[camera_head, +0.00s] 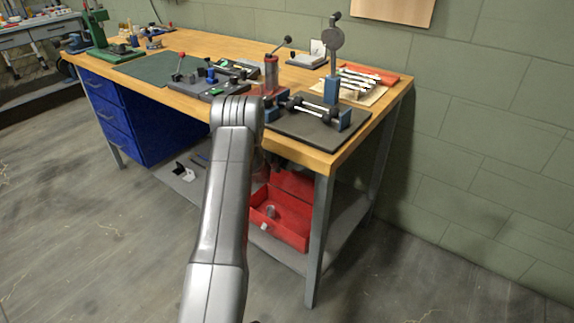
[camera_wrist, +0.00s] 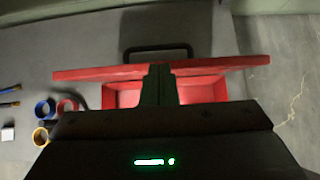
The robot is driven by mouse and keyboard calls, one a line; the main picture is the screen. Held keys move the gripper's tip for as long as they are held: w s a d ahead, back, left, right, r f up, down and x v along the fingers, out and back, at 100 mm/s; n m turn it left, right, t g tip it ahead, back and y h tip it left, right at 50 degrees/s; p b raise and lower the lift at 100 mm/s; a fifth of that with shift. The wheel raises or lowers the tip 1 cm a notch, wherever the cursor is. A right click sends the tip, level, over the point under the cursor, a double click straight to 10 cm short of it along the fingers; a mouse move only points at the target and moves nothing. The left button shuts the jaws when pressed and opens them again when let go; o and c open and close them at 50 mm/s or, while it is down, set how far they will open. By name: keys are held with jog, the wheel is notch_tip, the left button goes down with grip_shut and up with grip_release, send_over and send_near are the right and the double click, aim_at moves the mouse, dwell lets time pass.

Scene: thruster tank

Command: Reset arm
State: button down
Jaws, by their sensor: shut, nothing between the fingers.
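My gripper (camera_wrist: 158,72) shows in the wrist view with its two dark fingers together and nothing between them. It is in front of an open red toolbox (camera_wrist: 100,74), and the fingers cover the middle of it. A dark handle (camera_wrist: 158,48) shows beyond the fingers. In the head view my grey arm rises in the foreground in front of the workbench, and my gripper is hidden. The red toolbox (camera_head: 293,232) stands open on the bench's lower shelf, with a small grey cylinder inside.
The wooden workbench (camera_head: 215,45) carries fixtures, a dial gauge stand (camera_head: 332,60) and several tools. Its grey leg (camera_head: 318,245) stands right of the toolbox. Coloured rings, including a red one (camera_wrist: 67,105), lie left of the toolbox. Floor (camera_head: 440,270) at right is clear.

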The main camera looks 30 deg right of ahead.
aim_at(297, 181)
jog(key=shift+s+a+r, duration=0.1)
jog(key=shift+a+r, duration=0.05)
jog(key=shift+a, duration=0.05)
jog(key=shift+d, duration=0.1)
jog(key=x, duration=1.2)
jog(key=shift+r, duration=0.1)
dwell(0.4)
